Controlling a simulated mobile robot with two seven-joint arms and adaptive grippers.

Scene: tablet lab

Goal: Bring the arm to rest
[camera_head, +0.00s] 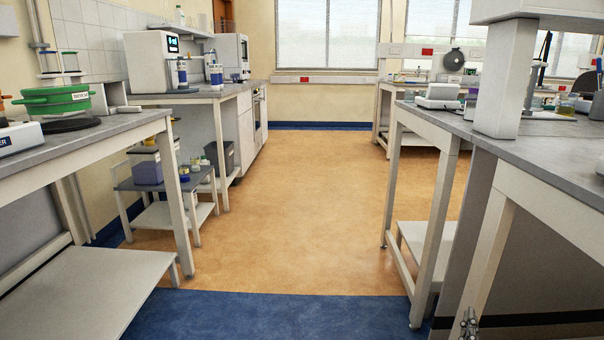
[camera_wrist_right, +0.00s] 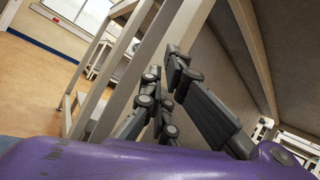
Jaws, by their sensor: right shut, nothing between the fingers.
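My right gripper (camera_head: 468,324) shows at the bottom edge of the head view, low in front of the right bench's legs. Only its fingers show there. In the right wrist view the fingers of this gripper (camera_wrist_right: 166,88) are dark and jointed, closed towards each other with nothing held. The purple wrist housing (camera_wrist_right: 120,160) fills the bottom of that view. My left gripper and left arm are not in view.
A right bench (camera_head: 560,165) with white legs stands close to my right gripper. A left bench (camera_head: 95,135) has a low shelf (camera_head: 75,290). The orange floor (camera_head: 300,210) between them is clear, with a blue strip (camera_head: 270,318) in front.

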